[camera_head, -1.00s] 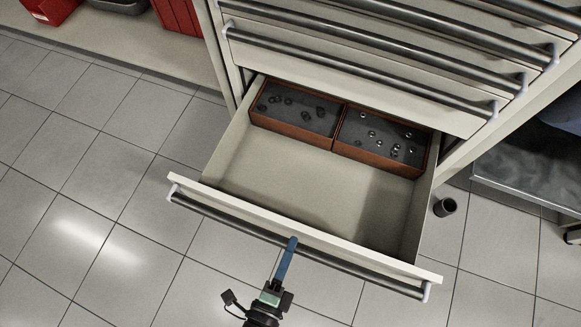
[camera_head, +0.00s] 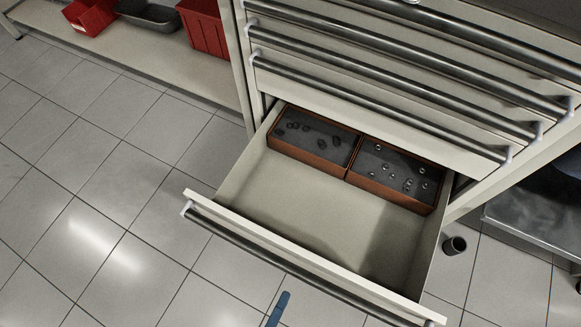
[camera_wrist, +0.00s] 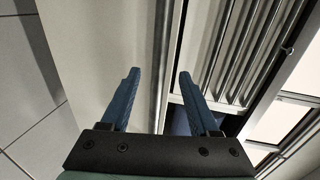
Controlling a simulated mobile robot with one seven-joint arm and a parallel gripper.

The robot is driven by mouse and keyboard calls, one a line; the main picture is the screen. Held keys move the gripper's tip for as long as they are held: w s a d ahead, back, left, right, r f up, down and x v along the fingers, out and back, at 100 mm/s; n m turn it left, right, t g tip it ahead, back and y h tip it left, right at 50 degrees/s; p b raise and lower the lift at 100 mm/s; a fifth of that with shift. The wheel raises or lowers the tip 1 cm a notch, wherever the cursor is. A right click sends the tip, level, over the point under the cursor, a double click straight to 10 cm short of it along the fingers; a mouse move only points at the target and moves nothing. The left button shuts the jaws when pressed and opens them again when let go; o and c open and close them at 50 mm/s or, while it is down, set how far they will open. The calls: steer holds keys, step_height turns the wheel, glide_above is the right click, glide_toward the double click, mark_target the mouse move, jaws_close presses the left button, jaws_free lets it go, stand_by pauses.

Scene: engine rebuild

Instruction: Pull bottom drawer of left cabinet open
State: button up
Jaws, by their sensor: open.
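The cabinet's bottom drawer (camera_head: 318,196) stands pulled well out in the head view. Its dark bar handle (camera_head: 285,253) runs along the outside of the front panel. Two orange-brown bins with small dark and shiny parts, a left bin (camera_head: 311,139) and a right bin (camera_head: 395,176), sit at the back of the drawer.
The closed upper drawers (camera_head: 390,90) have similar bar handles. A dark cup-like object (camera_head: 454,245) stands on the floor right of the drawer. A red bin (camera_head: 203,27) and a grey tray (camera_head: 148,14) sit on a low shelf at the upper left. The tiled floor at left is clear.

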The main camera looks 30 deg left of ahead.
steer(key=s, duration=0.2)
steer(key=s+r, duration=0.1)
steer(key=s, duration=0.2)
steer(key=shift+s+r+p, duration=0.1)
steer(key=shift+s+p, duration=0.25)
